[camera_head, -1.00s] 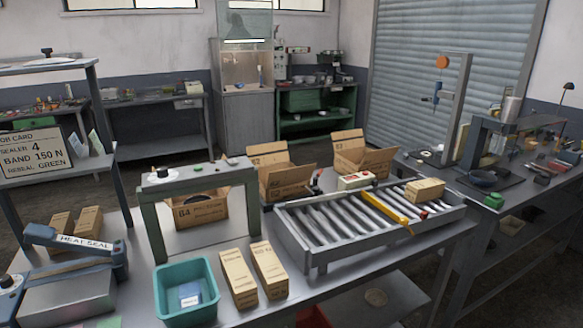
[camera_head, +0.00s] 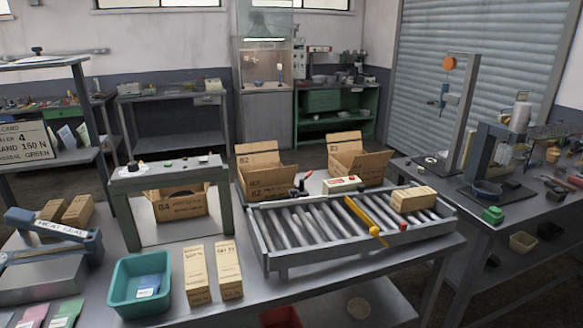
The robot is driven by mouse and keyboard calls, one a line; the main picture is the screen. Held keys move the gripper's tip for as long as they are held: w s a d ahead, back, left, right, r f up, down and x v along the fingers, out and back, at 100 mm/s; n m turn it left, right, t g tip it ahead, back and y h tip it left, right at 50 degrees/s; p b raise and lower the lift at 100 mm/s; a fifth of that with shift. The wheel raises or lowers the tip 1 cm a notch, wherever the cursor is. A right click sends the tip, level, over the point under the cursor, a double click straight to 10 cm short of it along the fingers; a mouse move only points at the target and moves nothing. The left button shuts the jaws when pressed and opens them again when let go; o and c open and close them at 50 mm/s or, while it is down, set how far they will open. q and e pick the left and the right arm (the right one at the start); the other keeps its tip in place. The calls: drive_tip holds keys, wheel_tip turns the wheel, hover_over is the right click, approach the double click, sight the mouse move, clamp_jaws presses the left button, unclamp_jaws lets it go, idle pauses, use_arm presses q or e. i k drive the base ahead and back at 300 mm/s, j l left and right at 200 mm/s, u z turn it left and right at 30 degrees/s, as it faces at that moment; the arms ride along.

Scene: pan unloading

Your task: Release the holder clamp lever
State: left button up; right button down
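A small lever with a red handle (camera_head: 306,177) stands at the back left edge of the roller conveyor (camera_head: 280,262). On the right bench, a tall grey stand (camera_head: 463,110) carries an orange round knob (camera_head: 447,63) and a small blue part (camera_head: 444,89). I cannot tell which of these is the holder clamp lever, or whether it is closed. Neither of my grippers shows in the view.
A yellow bar (camera_head: 362,215) lies across the rollers beside a carton (camera_head: 412,199). Open boxes (camera_head: 265,180) stand behind the conveyor. A teal bin (camera_head: 128,304), two upright cartons (camera_head: 197,275) and a heat sealer (camera_head: 40,225) occupy the front left. The right bench (camera_head: 440,182) is cluttered.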

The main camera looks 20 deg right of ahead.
sight(301, 188)
drive_tip(key=k+l, duration=0.1)
drive_tip(key=l, duration=0.35)
drive_tip(key=k+l+u, duration=0.1)
drive_tip(key=l, duration=0.35)
drive_tip(key=k+l, duration=0.15)
drive_tip(key=l, duration=0.25)
drive_tip(key=k+l+u, duration=0.1)
drive_tip(key=l, duration=0.35)
drive_tip(key=k+l, duration=0.15)
drive_tip(key=l, duration=0.25)
drive_tip(key=k+l+u, duration=0.1)
drive_tip(key=l, duration=0.35)
